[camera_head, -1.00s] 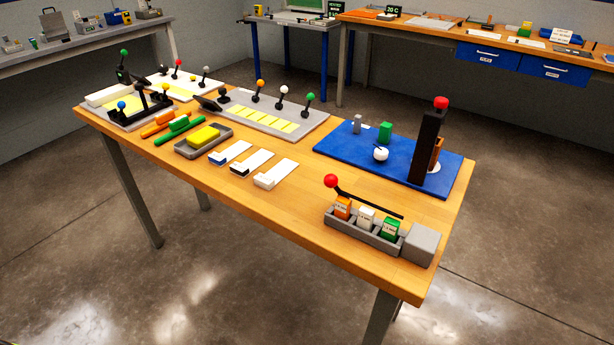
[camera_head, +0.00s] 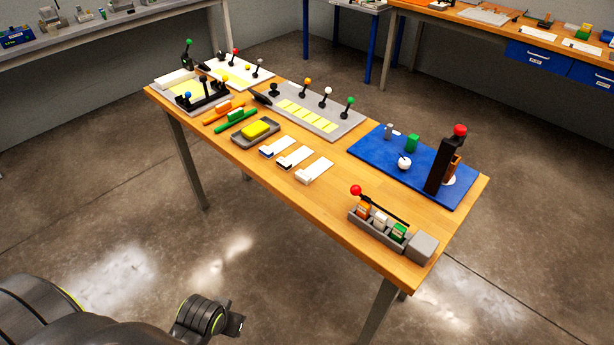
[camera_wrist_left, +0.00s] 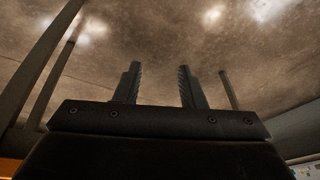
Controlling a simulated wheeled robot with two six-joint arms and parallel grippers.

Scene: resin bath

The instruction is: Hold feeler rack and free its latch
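The feeler rack (camera_head: 372,235) is a grey tray near the front right end of the wooden table. It holds an orange feeler (camera_head: 363,209), a white feeler (camera_head: 380,221) and a green feeler (camera_head: 398,232). A black latch bar (camera_head: 385,208) with a red knob (camera_head: 356,190) runs along the rack above the feelers. My left gripper (camera_wrist_left: 158,68) has its two fingers apart with nothing between them, over the floor. In the head view its arm shows at the bottom left, well away from the rack. My right gripper is not in view.
A grey block (camera_head: 422,246) sits at the rack's right end. Behind it is a blue board (camera_head: 400,178) with a tall dark post (camera_head: 437,167). White strips (camera_head: 296,157) lie to the left. The floor before the table is clear.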

